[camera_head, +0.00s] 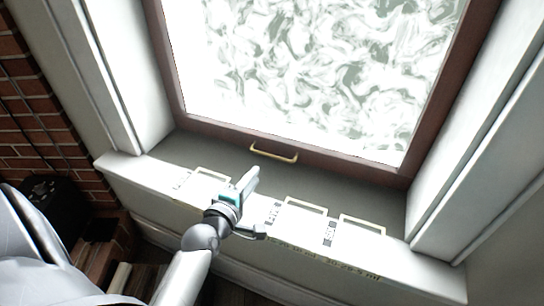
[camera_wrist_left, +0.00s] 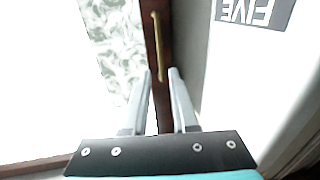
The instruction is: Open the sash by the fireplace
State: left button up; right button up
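The sash is a dark brown frame (camera_head: 330,153) around a pale marbled pane (camera_head: 320,65), and it looks closed in its opening. A brass bar handle (camera_head: 273,152) sits on its bottom rail, and it also shows in the left wrist view (camera_wrist_left: 157,45). My left gripper (camera_head: 254,175) is over the sill, just below and left of the handle. In the left wrist view its two fingers (camera_wrist_left: 161,72) are apart, with the handle lined up between them and seemingly beyond the tips. No contact is visible. My right gripper is in neither view.
A white sill (camera_head: 400,265) runs below the sash, with several pale framed cards (camera_head: 304,219) on it. White window reveals stand on both sides. The brick fireplace (camera_head: 35,120) is at the left, with a dark box-like object (camera_head: 50,200) below it.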

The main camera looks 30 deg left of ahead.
aim_at(271, 156)
pick_arm(q)
jog(key=b+x, duration=0.3)
jog(key=x, duration=0.6)
jog(key=shift+w+f+b, duration=0.2)
jog(key=shift+w+b, duration=0.1)
jog(key=shift+w, duration=0.05)
jog(key=shift+b+x, duration=0.5)
jog(key=shift+x, duration=0.8)
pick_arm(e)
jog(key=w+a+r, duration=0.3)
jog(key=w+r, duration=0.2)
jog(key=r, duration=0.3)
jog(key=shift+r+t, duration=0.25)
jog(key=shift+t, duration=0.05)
pick_arm(q)
jog(key=shift+r, duration=0.1)
jog(key=shift+c, duration=0.4)
grip_shut()
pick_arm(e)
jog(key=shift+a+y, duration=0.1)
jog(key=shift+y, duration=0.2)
